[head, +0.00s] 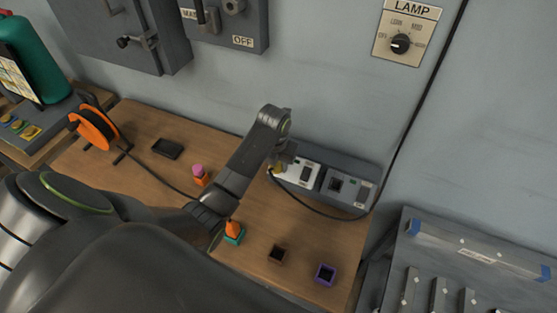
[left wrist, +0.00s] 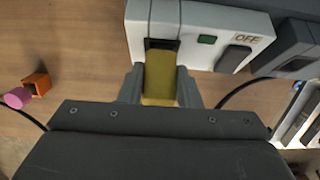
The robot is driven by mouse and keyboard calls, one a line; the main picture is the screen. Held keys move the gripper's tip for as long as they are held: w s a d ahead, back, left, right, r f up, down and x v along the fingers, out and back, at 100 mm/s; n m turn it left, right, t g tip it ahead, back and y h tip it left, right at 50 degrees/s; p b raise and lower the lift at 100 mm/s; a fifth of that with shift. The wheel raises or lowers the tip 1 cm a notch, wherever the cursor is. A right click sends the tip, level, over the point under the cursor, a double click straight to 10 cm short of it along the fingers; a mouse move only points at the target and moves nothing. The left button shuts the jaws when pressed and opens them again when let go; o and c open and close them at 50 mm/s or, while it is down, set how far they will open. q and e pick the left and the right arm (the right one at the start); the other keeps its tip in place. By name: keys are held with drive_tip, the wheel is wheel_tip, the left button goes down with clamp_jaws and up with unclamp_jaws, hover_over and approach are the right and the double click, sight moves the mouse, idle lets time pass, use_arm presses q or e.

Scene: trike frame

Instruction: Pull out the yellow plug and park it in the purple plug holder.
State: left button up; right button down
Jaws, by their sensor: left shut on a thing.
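The yellow plug (left wrist: 160,82) is between the two fingers of my left gripper (left wrist: 159,88) in the left wrist view. My left gripper is shut on it. The plug's far end is at the dark opening of the white socket box (left wrist: 212,22); how deep it sits I cannot tell. In the head view the gripper (head: 281,160) is at the left end of the white socket box (head: 303,171), and only a bit of the yellow plug (head: 277,169) shows. The purple plug holder (head: 326,281) stands empty near the table's front right. My right gripper is not in view.
A brown holder (head: 277,262) stands left of the purple one. A teal holder (head: 233,240) with an orange plug and an orange holder (head: 200,181) with a pink plug stand near my arm. A black cable (head: 330,216) loops below the socket boxes.

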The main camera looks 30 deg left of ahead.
sight(273, 167)
use_arm(q)
drive_tip(key=shift+s+r+p, duration=0.9)
drive_tip(key=shift+p, duration=0.4)
drive_tip(key=shift+s+d+r+p, duration=0.1)
drive_tip(key=shift+s+r+p, duration=0.5)
drive_tip(key=shift+s+r, duration=0.3)
drive_tip(key=shift+d+f, duration=0.1)
